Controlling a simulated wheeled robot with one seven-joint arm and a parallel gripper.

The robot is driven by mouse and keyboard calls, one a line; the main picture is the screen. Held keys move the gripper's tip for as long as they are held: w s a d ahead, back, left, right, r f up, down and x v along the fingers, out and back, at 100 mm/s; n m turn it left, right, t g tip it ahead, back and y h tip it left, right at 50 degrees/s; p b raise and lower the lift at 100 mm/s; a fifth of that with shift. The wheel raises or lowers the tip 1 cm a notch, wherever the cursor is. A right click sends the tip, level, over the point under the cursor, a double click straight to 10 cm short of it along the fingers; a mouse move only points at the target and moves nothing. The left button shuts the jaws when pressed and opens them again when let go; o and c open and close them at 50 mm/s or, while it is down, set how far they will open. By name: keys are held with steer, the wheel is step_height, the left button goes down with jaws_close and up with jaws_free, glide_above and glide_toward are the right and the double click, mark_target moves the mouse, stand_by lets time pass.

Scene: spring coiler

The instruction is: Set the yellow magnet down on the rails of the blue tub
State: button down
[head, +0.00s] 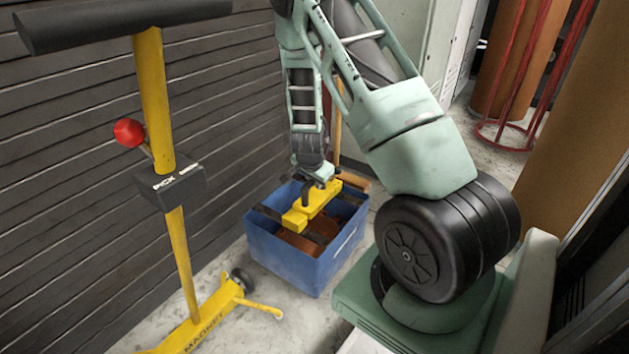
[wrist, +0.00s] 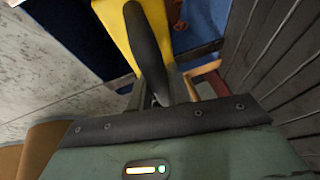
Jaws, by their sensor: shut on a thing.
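The yellow magnet (head: 312,207) is a long block with a black handle, at the opening of the blue tub (head: 290,262). My gripper (head: 318,184) is above the magnet and shut on its handle. The tub has dark rails (head: 268,212) across its top and brown pieces inside. I cannot tell whether the magnet touches the rails or hangs just above them. In the wrist view the magnet (wrist: 112,20) and its black handle (wrist: 148,52) lie ahead of my gripper (wrist: 158,100), with part of the blue tub (wrist: 198,32) behind. The fingertips are mostly hidden.
A yellow stand (head: 180,260) with a red knob (head: 129,132) and black box stands at the left, its foot near the tub. A dark slatted wall (head: 80,130) runs close behind the tub. Brown drums (head: 515,60) and a red frame stand at the upper right.

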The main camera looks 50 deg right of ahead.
steer(key=c, duration=1.2)
jaws_free()
steer(key=shift+c, duration=0.2)
steer(key=p+v, duration=0.9)
steer(key=v, duration=0.8)
steer(key=shift+r+p, duration=0.25)
steer(key=shift+p, duration=0.1)
